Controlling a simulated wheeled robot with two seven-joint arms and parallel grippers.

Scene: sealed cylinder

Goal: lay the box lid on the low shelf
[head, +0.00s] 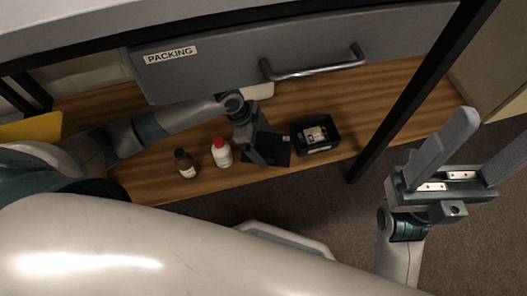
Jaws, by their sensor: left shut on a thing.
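The box lid (279,150) is a dark, flat, square piece over the wooden low shelf (222,185). My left gripper (256,155) reaches down under the drawer and is shut on the lid's left part, hiding some of it. The lid looks roughly level; I cannot tell whether it touches the shelf. Just right of it stands an open black box (318,148) with pale and yellowish items inside. My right gripper (487,140) is open and empty, off to the right beyond the black post.
A brown bottle (185,164) and a white bottle with a red cap (221,153) stand left of the lid. A grey drawer labelled PACKING (225,65) overhangs the shelf. A black post (408,92) rises right of the box. A yellow object (32,130) is at far left.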

